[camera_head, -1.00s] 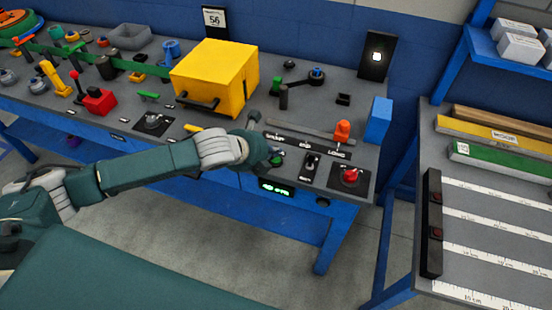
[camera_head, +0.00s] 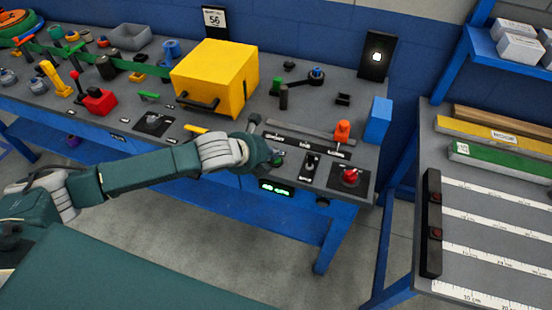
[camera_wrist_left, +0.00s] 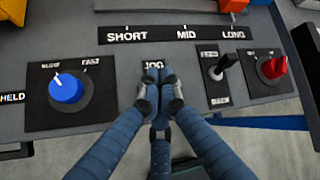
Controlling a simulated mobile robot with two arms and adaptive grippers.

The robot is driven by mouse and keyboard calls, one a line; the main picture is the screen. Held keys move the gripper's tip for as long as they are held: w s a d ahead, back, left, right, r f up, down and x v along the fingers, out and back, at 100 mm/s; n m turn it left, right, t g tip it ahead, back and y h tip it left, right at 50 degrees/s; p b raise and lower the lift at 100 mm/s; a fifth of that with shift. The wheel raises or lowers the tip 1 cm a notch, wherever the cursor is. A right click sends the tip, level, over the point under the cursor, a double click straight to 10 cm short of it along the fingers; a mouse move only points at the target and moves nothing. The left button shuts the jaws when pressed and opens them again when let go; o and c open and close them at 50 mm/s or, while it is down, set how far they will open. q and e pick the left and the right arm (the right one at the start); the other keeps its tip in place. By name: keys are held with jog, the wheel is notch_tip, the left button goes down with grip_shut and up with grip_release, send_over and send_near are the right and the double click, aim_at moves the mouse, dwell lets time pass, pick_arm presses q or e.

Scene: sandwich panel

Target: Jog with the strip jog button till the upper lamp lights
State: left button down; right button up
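My left gripper (camera_wrist_left: 160,90) has its blue fingers drawn together, with the tips over the JOG label (camera_wrist_left: 153,65) in the wrist view. The jog button itself is hidden under the fingertips there; I cannot tell whether they press it. In the head view my left gripper (camera_head: 262,155) is at the front of the panel, next to a green knob or button (camera_head: 278,162). A black plate (camera_head: 376,57) at the back shows a small white shape. A black box (camera_head: 434,222) on the right table carries two dark red round parts, one above the other.
The SHORT/MID/LONG plate (camera_wrist_left: 180,35) lies behind. A yellow box (camera_head: 215,78) stands left of the panel, with a green strip (camera_head: 140,66) running towards it.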

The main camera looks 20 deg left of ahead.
pick_arm(q)
jog(key=shift+s+f, duration=0.15)
jog(key=shift+f, duration=0.4)
dwell(4.2)
dwell(2.9)
jog(key=shift+r+p, duration=0.95)
jog(key=shift+p, duration=0.1)
